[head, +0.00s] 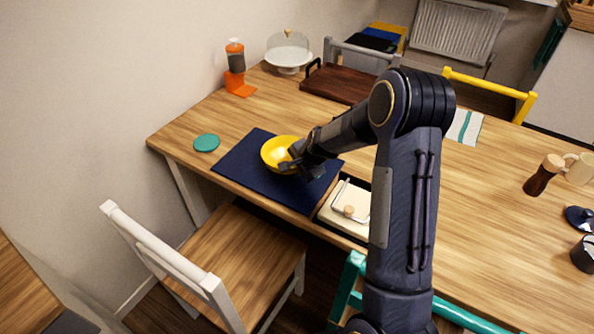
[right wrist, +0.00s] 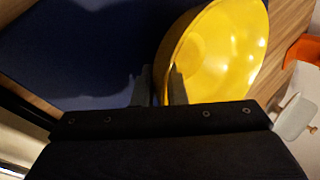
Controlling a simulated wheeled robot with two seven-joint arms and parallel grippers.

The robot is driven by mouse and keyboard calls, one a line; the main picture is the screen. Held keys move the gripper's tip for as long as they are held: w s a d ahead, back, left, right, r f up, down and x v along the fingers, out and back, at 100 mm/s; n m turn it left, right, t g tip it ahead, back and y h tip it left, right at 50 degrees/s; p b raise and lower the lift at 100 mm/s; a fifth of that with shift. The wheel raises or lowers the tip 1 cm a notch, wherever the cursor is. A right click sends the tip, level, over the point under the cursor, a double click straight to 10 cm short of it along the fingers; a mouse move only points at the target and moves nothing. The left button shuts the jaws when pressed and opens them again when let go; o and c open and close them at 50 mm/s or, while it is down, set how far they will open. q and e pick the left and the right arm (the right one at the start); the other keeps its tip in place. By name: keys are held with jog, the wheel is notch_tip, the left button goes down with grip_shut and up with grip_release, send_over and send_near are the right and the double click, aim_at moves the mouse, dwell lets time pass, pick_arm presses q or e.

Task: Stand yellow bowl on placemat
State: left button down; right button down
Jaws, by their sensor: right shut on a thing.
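The yellow bowl (head: 278,152) is over the dark blue placemat (head: 249,178), upright or nearly so. In the right wrist view the bowl (right wrist: 218,55) fills the upper right, and the placemat (right wrist: 75,50) lies to its left. My right gripper (head: 293,165) is shut on the bowl's rim; its fingers (right wrist: 164,88) straddle the rim in the right wrist view. I cannot tell whether the bowl's base touches the mat. My left gripper is not in view.
A teal coaster (head: 207,142) lies left of the mat. An orange dispenser (head: 236,70), a glass-domed stand (head: 288,52) and a brown tray (head: 338,84) stand behind. An open box or drawer (head: 350,201) is right of the mat. A white chair (head: 215,262) stands in front.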

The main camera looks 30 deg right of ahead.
jog(key=shift+f, duration=0.2)
jog(key=c, duration=1.7)
grip_release()
jog(key=shift+c, duration=0.2)
jog(key=shift+s+r, duration=0.1)
jog(key=shift+r, duration=0.25)
jog(key=a+p+v, duration=0.1)
jog(key=v, duration=1)
jog(key=s+a+r+n+y, duration=0.1)
jog(key=s+a+r+n, duration=0.3)
jog(key=s, duration=0.3)
jog(key=s+a+r+n+y, duration=0.25)
jog(key=s+r, duration=0.25)
jog(key=s, duration=0.3)
jog(key=s+a+n, duration=0.5)
jog(key=s+n, duration=0.3)
jog(key=s, duration=0.4)
jog(key=shift+s+f+g+h, duration=0.3)
jog(key=shift+s+h, duration=0.05)
jog(key=shift+s, duration=0.05)
